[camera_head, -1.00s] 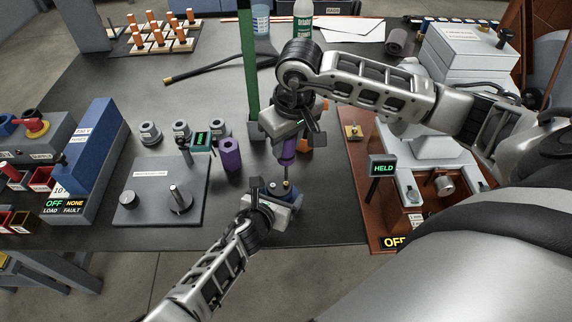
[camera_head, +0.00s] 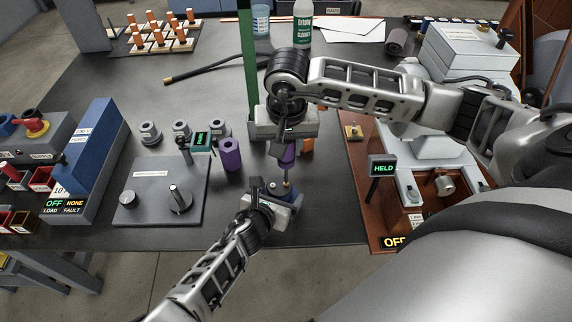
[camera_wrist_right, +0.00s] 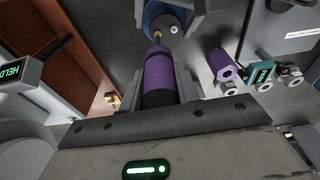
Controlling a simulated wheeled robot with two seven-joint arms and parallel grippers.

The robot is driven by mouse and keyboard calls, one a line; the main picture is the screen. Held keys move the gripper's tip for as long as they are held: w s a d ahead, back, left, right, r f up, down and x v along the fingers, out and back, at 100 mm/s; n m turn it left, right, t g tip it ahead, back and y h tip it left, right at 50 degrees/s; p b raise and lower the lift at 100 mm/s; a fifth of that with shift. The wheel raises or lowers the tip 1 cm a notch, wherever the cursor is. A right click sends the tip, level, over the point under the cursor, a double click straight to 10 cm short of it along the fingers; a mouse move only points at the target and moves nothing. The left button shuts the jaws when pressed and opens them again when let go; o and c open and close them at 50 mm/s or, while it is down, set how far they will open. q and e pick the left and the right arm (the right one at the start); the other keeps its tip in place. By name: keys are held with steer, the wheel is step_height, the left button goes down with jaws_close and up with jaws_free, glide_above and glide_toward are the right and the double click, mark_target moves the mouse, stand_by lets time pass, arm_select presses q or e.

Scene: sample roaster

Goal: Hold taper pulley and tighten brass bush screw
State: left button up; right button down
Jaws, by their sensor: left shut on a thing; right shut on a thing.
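The taper pulley (camera_head: 282,187) is a dark blue round part with a brass centre, near the front edge of the bench. My left gripper (camera_head: 280,194) is shut on it from the front. My right gripper (camera_head: 287,138) is above it, shut on a purple-handled screwdriver (camera_head: 288,154) that points down at the brass centre. In the right wrist view the purple handle (camera_wrist_right: 159,73) lies between the fingers, with its tip end at the pulley (camera_wrist_right: 158,14). A screw head (camera_wrist_right: 174,29) shows on the pulley's face. I cannot tell whether the tip sits in a screw.
A second purple tool (camera_head: 230,154) stands left of the pulley, beside a small green display (camera_head: 201,141). A grey plate with posts (camera_head: 150,195) lies further left. A display reading HELD (camera_head: 382,168) stands at right by the brown-based machine.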

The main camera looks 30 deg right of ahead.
arm_select(q)
steer(key=shift+f, duration=0.1)
arm_select(e)
steer(key=m, duration=0.6)
steer(key=shift+w+g+h, duration=0.1)
steer(key=shift+g+h, duration=0.2)
arm_select(q)
steer(key=shift+a, duration=0.1)
arm_select(e)
steer(key=m+g, duration=0.1)
steer(key=m, duration=0.5)
steer(key=m+g, duration=0.1)
steer(key=m, duration=0.5)
steer(key=shift+w+m, duration=0.1)
steer(key=shift+m, duration=0.2)
arm_select(q)
steer(key=shift+s, duration=0.1)
arm_select(e)
steer(key=m, duration=0.6)
steer(key=shift+g+y, duration=0.3)
steer(key=shift+y, duration=0.1)
steer(key=shift+n, duration=0.5)
steer(key=shift+r, duration=0.15)
